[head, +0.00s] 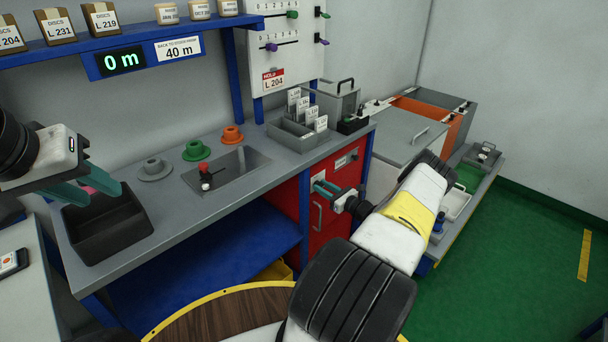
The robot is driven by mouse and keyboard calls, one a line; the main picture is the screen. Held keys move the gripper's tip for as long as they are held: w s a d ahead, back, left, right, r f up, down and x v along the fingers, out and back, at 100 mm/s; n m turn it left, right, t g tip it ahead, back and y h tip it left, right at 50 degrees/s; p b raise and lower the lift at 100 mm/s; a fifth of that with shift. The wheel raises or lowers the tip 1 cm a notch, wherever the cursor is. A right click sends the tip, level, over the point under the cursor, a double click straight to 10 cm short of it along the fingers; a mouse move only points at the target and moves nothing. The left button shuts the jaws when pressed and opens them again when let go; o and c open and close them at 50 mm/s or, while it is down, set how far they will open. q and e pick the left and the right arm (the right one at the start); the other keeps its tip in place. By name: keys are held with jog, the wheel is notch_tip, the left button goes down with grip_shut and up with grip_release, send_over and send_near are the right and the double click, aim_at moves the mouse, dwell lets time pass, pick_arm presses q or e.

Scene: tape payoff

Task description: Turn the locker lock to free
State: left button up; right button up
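The red locker (336,212) is under the right end of the bench, with its doors closed. A silver handle (318,216) shows on its front. My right gripper (322,187) has its teal fingertips at the upper left of the locker front, by a small pale plate (319,177). The lock is not clearly visible behind the fingers, and I cannot tell whether they are shut on it. My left gripper (98,190) is over the black bin (108,232), its teal fingers apart. Something pink (100,181) shows by these fingers; I cannot tell whether they touch it.
The grey bench top (172,206) carries a plate with a red-knobbed part (206,170), grey, green and orange spools, and a card holder (293,136). A blue shelf (215,255) is below. Grey and orange cabinets (400,130) stand right.

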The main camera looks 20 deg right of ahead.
grip_shut()
jog(key=shift+n, duration=0.3)
jog(key=shift+s+a+f+n, duration=0.1)
jog(key=shift+f+n, duration=0.05)
jog(key=shift+n, duration=4.2)
jog(key=shift+a+f+n, duration=0.1)
jog(key=shift+f+n, duration=0.05)
jog(key=shift+n, duration=4.2)
jog(key=o, duration=0.9)
grip_release()
